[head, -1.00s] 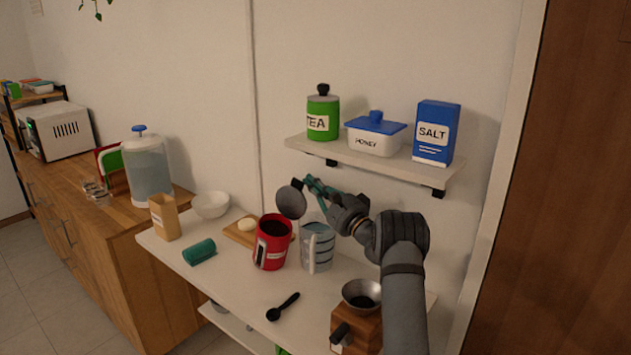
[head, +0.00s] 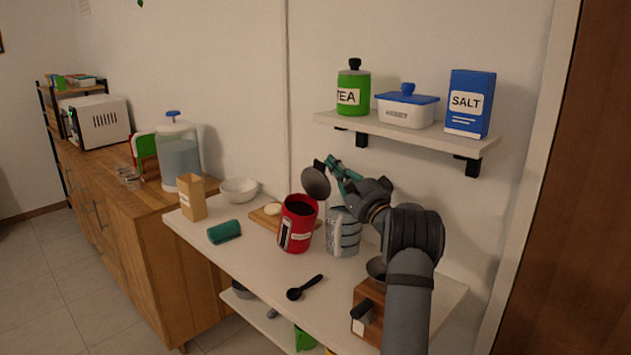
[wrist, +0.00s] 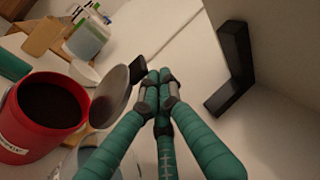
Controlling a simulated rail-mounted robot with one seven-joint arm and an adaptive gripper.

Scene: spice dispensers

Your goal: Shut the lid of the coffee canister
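The red coffee canister (head: 298,224) stands upright on the white table, with its dark contents visible. Its round grey lid (head: 316,182) is raised open, tilted up at the canister's back right side. In the wrist view the canister (wrist: 38,120) is at left, and the lid (wrist: 110,97) stands steeply beside its mouth. My gripper (head: 332,162) is behind and just above the lid. In the wrist view its teal fingers (wrist: 159,78) meet at the tips, close to a small black piece by the lid. I cannot tell whether they touch it. Nothing is visibly held.

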